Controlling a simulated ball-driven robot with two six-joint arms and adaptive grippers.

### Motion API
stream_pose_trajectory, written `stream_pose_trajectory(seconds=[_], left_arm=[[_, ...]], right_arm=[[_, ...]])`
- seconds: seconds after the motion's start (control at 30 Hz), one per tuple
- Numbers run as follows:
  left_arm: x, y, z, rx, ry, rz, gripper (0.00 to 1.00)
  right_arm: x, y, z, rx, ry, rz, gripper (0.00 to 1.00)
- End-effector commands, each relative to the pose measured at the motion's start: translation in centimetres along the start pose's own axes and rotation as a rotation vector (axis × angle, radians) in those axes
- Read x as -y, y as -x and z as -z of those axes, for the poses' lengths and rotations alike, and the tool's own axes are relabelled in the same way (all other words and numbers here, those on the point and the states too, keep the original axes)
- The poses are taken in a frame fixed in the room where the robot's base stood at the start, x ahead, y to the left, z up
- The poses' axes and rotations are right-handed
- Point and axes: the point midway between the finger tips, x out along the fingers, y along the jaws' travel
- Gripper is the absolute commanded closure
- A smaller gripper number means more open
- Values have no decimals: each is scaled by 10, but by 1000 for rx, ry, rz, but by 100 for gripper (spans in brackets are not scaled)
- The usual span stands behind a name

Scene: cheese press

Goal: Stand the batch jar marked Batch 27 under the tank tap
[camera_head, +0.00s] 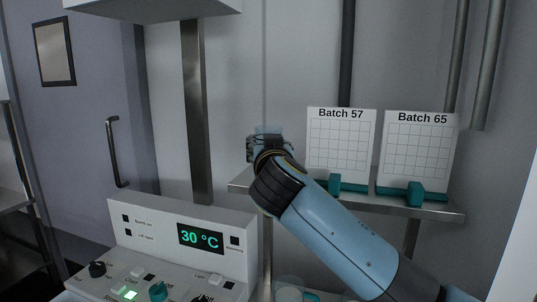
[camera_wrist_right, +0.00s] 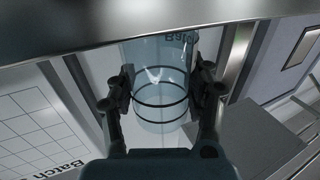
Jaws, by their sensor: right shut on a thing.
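My right gripper (camera_wrist_right: 160,88) is shut on a clear glass jar (camera_wrist_right: 160,110) in the right wrist view, with one finger on each side of it. The jar has two dark bands and dark lettering beginning "Bat" near the picture's top; its number cannot be read. In the head view my right arm reaches in from the lower right, and its gripper (camera_head: 264,146) is at the left end of the wall shelf, mostly behind the wrist. The jar can hardly be made out there. I cannot identify the tank tap. My left gripper is not in view.
Cards marked Batch 57 (camera_head: 340,145) and Batch 65 (camera_head: 418,155) stand on the metal shelf (camera_head: 440,211) in teal holders. A control panel (camera_head: 135,240) reading 30 °C is at lower left. A glass vessel (camera_head: 290,291) shows partly at the bottom edge. A metal edge (camera_wrist_right: 110,38) crosses the wrist view.

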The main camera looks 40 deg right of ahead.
Motion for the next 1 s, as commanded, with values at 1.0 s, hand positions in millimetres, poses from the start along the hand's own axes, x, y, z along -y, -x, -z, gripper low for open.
stream_pose_trajectory(seconds=[1.0], left_arm=[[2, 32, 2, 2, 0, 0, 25]], right_arm=[[0, 0, 153, -3, -3, 1, 87]])
